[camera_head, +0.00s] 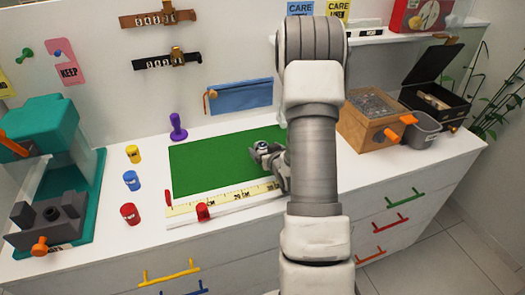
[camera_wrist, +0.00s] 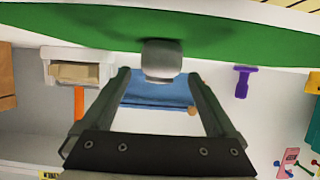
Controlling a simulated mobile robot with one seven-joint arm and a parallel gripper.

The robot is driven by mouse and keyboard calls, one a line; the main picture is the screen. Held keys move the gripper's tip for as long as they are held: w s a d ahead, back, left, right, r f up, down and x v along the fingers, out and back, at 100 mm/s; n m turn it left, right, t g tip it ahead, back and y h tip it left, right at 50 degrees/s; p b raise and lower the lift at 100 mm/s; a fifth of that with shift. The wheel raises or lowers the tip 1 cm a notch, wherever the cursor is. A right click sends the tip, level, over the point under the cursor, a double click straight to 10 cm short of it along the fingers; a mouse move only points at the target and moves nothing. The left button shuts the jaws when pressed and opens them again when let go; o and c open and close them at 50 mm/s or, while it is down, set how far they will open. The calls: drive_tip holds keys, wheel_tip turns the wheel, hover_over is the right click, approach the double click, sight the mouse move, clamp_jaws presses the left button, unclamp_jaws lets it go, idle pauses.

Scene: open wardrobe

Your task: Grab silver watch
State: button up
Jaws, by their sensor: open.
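A small grey, rounded thing (camera_wrist: 162,62) stands at the edge of the green mat (camera_wrist: 90,30) in the wrist view, just beyond and between my fingertips. It may be the silver watch, but no dial or strap is clear. In the head view, a small silvery round shape (camera_head: 262,146) shows on the green mat (camera_head: 205,165) right at my gripper (camera_head: 268,156), partly merged with the fingers. My gripper also shows in the wrist view (camera_wrist: 160,85); its two fingers are apart, with nothing gripped between them. My arm hides the mat's right side.
A ruler (camera_head: 240,193) and red cap (camera_head: 203,212) lie along the mat's front. A purple stamp (camera_head: 177,127) and small coloured cylinders (camera_head: 131,181) stand left. A wooden box (camera_head: 370,122), grey cup (camera_head: 424,130) and open black box (camera_head: 436,100) stand right. A blue pouch (camera_head: 240,97) hangs behind.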

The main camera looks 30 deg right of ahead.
drive_tip(key=shift+w, duration=0.1)
drive_tip(key=shift+c, duration=0.3)
clamp_jaws()
drive_tip(key=shift+r, duration=0.1)
